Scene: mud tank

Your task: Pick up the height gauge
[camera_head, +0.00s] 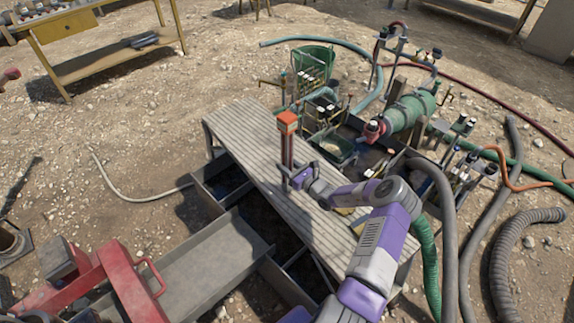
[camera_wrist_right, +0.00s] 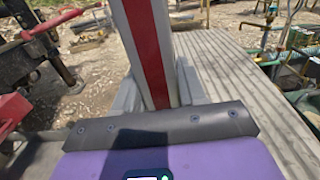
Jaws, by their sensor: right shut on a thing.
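The height gauge (camera_head: 287,122) is an upright post with an orange-red head, over the ribbed walkway in the head view. In the right wrist view the height gauge (camera_wrist_right: 148,45) shows as a pale post with a red stripe, running up between the jaws. My right gripper (camera_head: 293,179) is shut on its lower part. In the wrist view the right gripper (camera_wrist_right: 157,92) has a grey finger on each side of the post. The foot of the gauge is hidden, so I cannot tell whether it touches the walkway. My left gripper is not in view.
The ribbed walkway (camera_head: 247,130) crosses the open mud tank (camera_head: 213,203). Green pump gear (camera_head: 408,112) and valves stand at the right. A green basket (camera_head: 314,62) is behind. A red frame (camera_head: 118,275) is at the front left. A yellow table (camera_head: 110,66) stands far left.

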